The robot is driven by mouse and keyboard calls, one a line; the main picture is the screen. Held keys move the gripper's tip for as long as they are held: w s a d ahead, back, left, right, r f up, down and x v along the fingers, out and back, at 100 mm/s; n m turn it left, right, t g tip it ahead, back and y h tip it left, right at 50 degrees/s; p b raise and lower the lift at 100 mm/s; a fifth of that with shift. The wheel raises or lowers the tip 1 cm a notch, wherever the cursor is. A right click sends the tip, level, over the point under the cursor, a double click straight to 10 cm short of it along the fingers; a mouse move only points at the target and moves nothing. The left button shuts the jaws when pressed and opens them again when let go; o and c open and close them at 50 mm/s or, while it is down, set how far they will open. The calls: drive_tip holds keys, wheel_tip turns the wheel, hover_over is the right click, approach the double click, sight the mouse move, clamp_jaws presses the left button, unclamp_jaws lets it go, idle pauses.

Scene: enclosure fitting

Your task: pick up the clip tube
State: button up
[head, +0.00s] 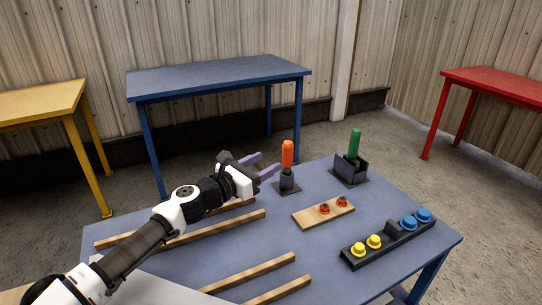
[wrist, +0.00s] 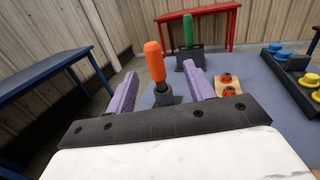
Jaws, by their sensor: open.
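An orange tube (head: 287,153) stands upright in a small dark holder (head: 287,184) on the blue table. A green tube (head: 354,143) stands upright in a larger black bracket (head: 343,166) farther right. I cannot tell which of the two is the clip tube. My gripper (head: 268,164) is open and empty, with purple fingers pointing right, just left of the orange tube. In the wrist view the orange tube (wrist: 154,61) appears between the fingers, beyond their tips, its top leaning left in the picture. The green tube (wrist: 188,31) is farther off, right of it.
A wooden block with two red-orange rings (head: 314,215) lies on the table (head: 228,258). A black rack (head: 366,254) with yellow and blue round pieces is at the right. Wooden strips (head: 200,231) lie on the left side. Blue, yellow and red tables stand around.

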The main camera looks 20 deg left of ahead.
sight(292, 146)
drive_tip(key=p+x, duration=0.1)
drive_tip(key=x, duration=0.1)
drive_tip(key=p+x, duration=0.1)
drive_tip(key=x, duration=0.2)
drive_tip(key=a+x, duration=0.1)
drive_tip(key=x, duration=0.1)
drive_tip(key=shift+w+d+f+p, duration=0.1)
drive_tip(key=shift+w+f+p, duration=0.3)
drive_tip(key=shift+w, duration=0.25)
drive_tip(key=p+x, duration=0.1)
drive_tip(key=x, duration=0.1)
drive_tip(key=p+x, duration=0.1)
drive_tip(key=x, duration=0.1)
drive_tip(key=shift+w+r+p, duration=0.1)
drive_tip(key=shift+r+p, duration=0.1)
drive_tip(key=shift+p, duration=0.1)
drive_tip(key=shift+w+d+f, duration=0.15)
drive_tip(key=shift+w+d, duration=0.05)
drive_tip(key=shift+w, duration=0.25)
drive_tip(key=c, duration=1.1)
